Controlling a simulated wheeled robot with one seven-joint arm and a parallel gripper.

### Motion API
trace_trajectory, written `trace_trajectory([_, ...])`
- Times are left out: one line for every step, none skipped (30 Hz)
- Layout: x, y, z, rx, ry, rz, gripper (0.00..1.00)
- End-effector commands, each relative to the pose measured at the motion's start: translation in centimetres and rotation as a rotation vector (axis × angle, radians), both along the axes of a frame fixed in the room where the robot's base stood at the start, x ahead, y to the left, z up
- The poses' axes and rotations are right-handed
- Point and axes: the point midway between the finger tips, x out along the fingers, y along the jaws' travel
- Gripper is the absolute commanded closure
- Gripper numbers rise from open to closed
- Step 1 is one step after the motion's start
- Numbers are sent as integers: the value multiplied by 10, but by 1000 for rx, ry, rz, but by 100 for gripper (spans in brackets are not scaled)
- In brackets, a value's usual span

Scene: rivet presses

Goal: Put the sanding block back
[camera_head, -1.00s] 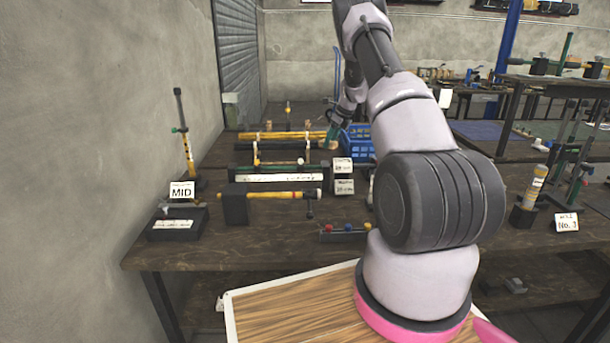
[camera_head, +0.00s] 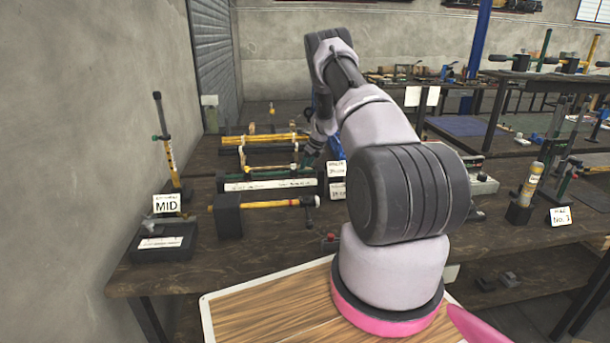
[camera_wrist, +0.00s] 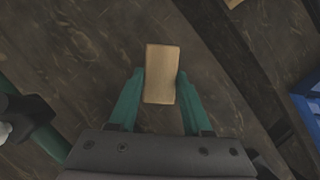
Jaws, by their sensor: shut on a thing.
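The sanding block, a tan rectangular block (camera_wrist: 161,82), sits between the two green fingers of my gripper (camera_wrist: 160,74) in the wrist view. The gripper is shut on it, and the block sticks out past the fingertips. Dark wooden tabletop shows beneath the block; I cannot tell the height of the gap. In the head view my gripper (camera_head: 307,160) is over the left workbench, by the right end of a long dark stand with a white label (camera_head: 270,184). The block is too small and covered to make out clearly there.
A blue crate (camera_wrist: 307,112) is at the right edge of the wrist view. On the bench are a MID sign (camera_head: 167,203), a yellow-handled tool on a black block (camera_head: 229,216), and white label cards (camera_head: 337,180). Bare wood lies along the front edge.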

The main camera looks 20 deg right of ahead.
Motion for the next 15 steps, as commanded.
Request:
trace_trajectory([-1,0,-7,1,2,-1,95])
trace_trajectory([-1,0,-12,0,1,0,95])
trace_trajectory([0,0,-18,0,1,0,95])
trace_trajectory([0,0,-22,1,2,1,95])
trace_trajectory([0,0,-26,1,0,0,95])
trace_trajectory([0,0,-29,1,0,0,95])
trace_trajectory([0,0,-30,0,0,0,95])
trace_trajectory([0,0,-31,0,-1,1,95])
trace_trajectory([0,0,-31,0,-1,1,95])
trace_trajectory([0,0,-30,0,-1,1,95])
trace_trajectory([0,0,-30,0,-1,1,95])
trace_trajectory([0,0,-30,0,-1,1,95])
trace_trajectory([0,0,-30,0,-1,1,95])
trace_trajectory([0,0,-31,0,0,1,95])
trace_trajectory([0,0,-32,0,0,1,95])
